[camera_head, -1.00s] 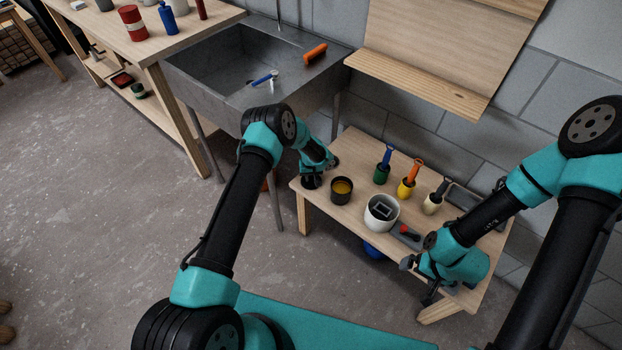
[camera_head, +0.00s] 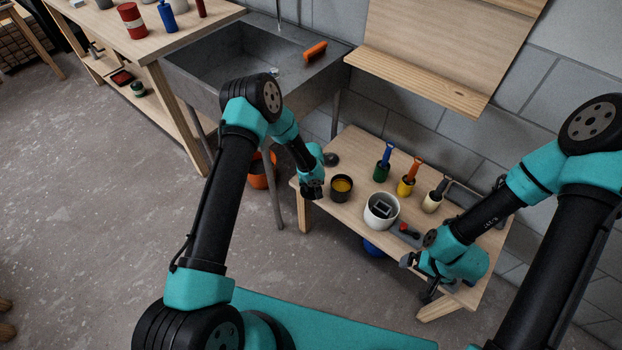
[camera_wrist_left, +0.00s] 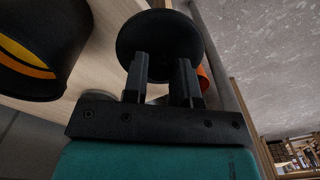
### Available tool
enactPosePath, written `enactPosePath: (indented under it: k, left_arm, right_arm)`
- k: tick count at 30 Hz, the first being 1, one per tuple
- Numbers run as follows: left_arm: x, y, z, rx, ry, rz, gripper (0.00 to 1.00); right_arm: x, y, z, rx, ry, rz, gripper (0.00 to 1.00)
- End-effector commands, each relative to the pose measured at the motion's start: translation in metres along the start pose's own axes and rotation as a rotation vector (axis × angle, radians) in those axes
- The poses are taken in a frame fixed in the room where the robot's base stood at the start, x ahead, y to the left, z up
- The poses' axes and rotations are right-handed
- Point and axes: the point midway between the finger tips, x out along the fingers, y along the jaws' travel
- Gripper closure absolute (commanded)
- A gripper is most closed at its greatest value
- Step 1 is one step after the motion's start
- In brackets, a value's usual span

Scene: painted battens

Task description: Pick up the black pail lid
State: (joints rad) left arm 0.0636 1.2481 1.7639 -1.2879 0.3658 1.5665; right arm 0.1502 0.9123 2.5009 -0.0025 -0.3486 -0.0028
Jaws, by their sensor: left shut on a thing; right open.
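The black pail lid (camera_wrist_left: 160,45) is a round dark disc in the left wrist view, between the fingertips of my left gripper (camera_wrist_left: 164,75). My left gripper (camera_head: 312,192) is shut on it, at the left end of the low wooden bench. In the head view the lid is hard to tell from the dark fingers. A black pail with yellow inside (camera_head: 341,188) stands just right of this gripper; it also shows in the left wrist view (camera_wrist_left: 40,50). My right gripper (camera_head: 420,278) is open and empty near the bench's front right.
An orange bucket (camera_head: 262,170) is below the sink (camera_head: 225,75).

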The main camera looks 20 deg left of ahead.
Motion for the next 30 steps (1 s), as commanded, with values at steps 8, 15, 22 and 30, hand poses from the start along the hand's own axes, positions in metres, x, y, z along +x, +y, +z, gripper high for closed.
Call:
enactPosePath:
  k: [8,15,22,30]
  left_arm:
    - [-0.003,-0.004,0.037,0.003,-0.003,0.000,0.97]
    - [-0.006,-0.005,0.060,0.000,-0.001,0.000,0.97]
    - [-0.007,-0.006,0.070,0.000,0.000,0.001,0.97]
    - [-0.007,-0.006,0.070,0.000,0.000,0.001,0.97]
  right_arm:
    - [0.000,0.000,0.000,0.000,0.000,0.000,0.00]
    - [0.000,0.000,0.000,0.000,0.000,0.000,0.00]
    - [0.000,0.000,0.000,0.000,0.000,0.000,0.00]
    - [0.000,0.000,0.000,0.000,0.000,0.000,0.00]
